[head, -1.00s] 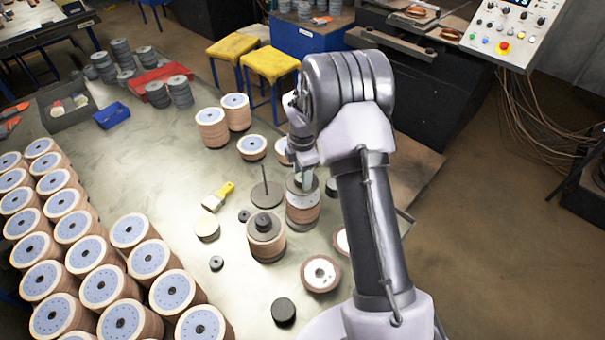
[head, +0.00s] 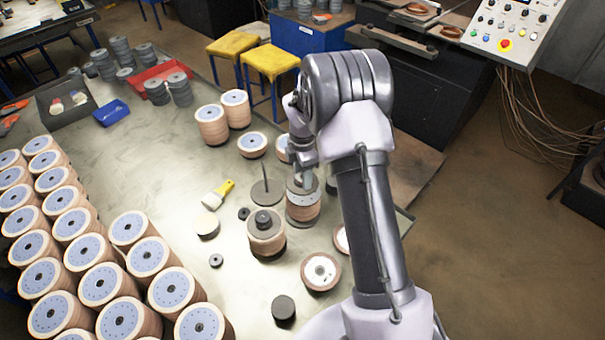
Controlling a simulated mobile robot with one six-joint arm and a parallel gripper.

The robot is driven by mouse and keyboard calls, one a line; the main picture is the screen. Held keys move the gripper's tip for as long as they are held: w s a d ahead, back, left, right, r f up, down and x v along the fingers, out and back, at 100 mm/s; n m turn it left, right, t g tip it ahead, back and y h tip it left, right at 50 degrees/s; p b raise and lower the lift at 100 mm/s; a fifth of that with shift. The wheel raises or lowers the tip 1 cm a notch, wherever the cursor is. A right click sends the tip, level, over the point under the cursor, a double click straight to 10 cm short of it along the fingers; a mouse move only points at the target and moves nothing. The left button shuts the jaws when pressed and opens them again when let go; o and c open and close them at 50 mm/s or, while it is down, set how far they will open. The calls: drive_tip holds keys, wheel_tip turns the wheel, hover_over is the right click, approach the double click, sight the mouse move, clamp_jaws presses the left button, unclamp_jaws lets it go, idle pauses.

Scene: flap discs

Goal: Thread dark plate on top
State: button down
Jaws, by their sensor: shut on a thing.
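A dark round plate (head: 295,188) is held level over a stack of tan flap discs (head: 303,212). A pale strip of the stack's top face shows beneath the plate's front edge. I cannot tell whether the plate touches the discs. My gripper (head: 304,176) points down and is shut on the plate. The jaws and my arm hide part of the plate and any post tip there. To the left, a bare post (head: 265,172) rises from a dark round base. In front, another disc stack (head: 266,238) has a dark plate and a small dark knob on top.
A loose flap disc (head: 320,271), a black cylinder (head: 283,308), small dark rings (head: 216,260) and a yellow-handled brush (head: 218,195) lie nearby. Rows of disc stacks (head: 120,285) fill the left. Stacks (head: 211,126) stand behind.

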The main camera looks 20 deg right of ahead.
drive_tip(key=shift+f+b, duration=0.45)
drive_tip(key=shift+f, duration=0.35)
